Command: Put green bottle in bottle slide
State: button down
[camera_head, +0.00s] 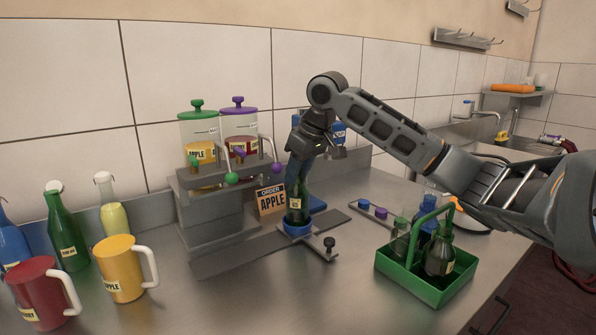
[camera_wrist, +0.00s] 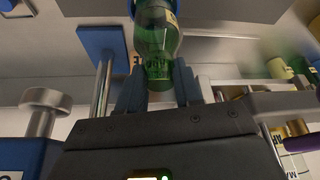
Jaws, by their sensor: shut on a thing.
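My gripper (camera_head: 298,178) is shut on a green glass bottle (camera_head: 298,205) and points down over it. The bottle stands about upright in or just over the blue ring holder of the bottle slide (camera_head: 297,229); I cannot tell whether it rests on the bottom. The slide has a flat metal rail (camera_head: 225,262) and a dark knob (camera_head: 329,242) at its front. In the wrist view the green bottle (camera_wrist: 157,40) is between the blue fingers (camera_wrist: 158,88), with the blue ring around its far end.
Behind the slide stand two dispensers (camera_head: 200,135) with green and purple lids, and an "ORDER APPLE" sign (camera_head: 271,199). A green crate (camera_head: 425,285) with bottles is at right. A yellow mug (camera_head: 120,272), a red mug (camera_head: 42,295) and several bottles (camera_head: 64,230) are at left.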

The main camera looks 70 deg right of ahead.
jog(key=shift+f, duration=0.55)
dwell(0.4)
jog(key=c, duration=0.7)
grip_release()
notch_tip(320, 180, up, 9)
jog(key=p, duration=0.7)
